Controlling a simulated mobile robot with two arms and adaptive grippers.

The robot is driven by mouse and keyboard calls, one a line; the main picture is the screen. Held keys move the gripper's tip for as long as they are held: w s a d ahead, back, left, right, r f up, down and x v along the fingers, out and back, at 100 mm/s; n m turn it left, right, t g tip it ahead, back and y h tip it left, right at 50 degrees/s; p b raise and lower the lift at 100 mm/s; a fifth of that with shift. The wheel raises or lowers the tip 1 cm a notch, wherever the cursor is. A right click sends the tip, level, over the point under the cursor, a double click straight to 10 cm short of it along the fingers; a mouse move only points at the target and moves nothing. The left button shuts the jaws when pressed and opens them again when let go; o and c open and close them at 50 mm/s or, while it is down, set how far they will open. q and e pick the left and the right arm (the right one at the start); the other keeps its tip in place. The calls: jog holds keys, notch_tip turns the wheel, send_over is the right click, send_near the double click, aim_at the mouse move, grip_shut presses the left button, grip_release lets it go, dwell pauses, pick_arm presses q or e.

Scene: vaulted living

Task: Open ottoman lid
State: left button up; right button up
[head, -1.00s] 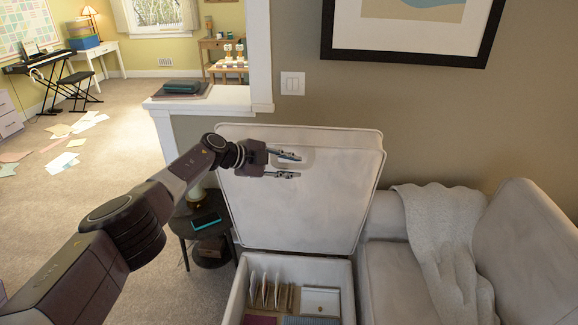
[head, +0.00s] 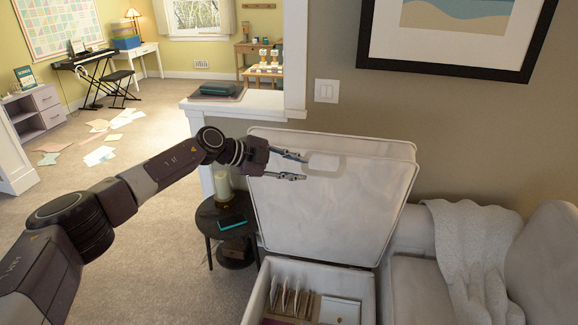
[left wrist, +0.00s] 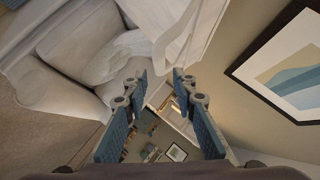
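The ottoman (head: 254,292) is a pale box at the bottom centre of the head view, with its inside showing. Its lid (head: 335,215) stands raised, tilted back toward the wall, with a lighter recessed patch near its upper edge. My left gripper (head: 304,167) is in front of the lid's upper left part, its two fingers spread with nothing between them. I cannot tell whether a finger touches the lid. In the left wrist view the blue-padded fingers (left wrist: 160,100) also stand apart. My right gripper does not show.
Upright items and a white box (head: 340,311) lie inside the ottoman. A round side table (head: 213,222) with a teal-edged device stands left of it. A sofa (head: 420,285) with a throw (head: 465,245) stands on the right. Papers (head: 100,156) lie on the carpet at far left.

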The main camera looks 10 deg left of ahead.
pick_arm(q)
jog(key=shift+v, duration=1.35)
notch_tip(320, 180, down, 25)
jog(key=s+d+n+t+b, duration=0.2)
jog(key=n+t, duration=0.2)
jog(key=n, duration=0.4)
jog(key=s+a+f+n+y, duration=0.2)
jog(key=s+f, duration=0.3)
jog(key=f, duration=0.4)
jog(key=s+a+f+n+g+y+b, duration=0.1)
jog(key=s+a+f+n+y, duration=0.15)
jog(key=s+f, duration=0.4)
jog(key=s+a+f+n+y, duration=0.2)
jog(key=s+f, duration=0.2)
jog(key=f, duration=0.7)
jog(key=s+a+f+n+g+y+b, duration=0.1)
jog(key=s+a+f+g, duration=0.1)
jog(key=s+f, duration=0.65)
jog(key=s+a+f+n+g+y, duration=0.2)
jog(key=s+f, duration=0.4)
jog(key=s, duration=0.6)
jog(key=s+f+n+g, duration=0.1)
jog(key=s+f, duration=0.3)
jog(key=s, duration=1.1)
jog(key=s+f+n+g, duration=0.1)
jog(key=s+f+g, duration=0.3)
jog(key=s, duration=1)
jog(key=shift+s+d+b, duration=0.25)
jog(key=shift+s+b, duration=0.15)
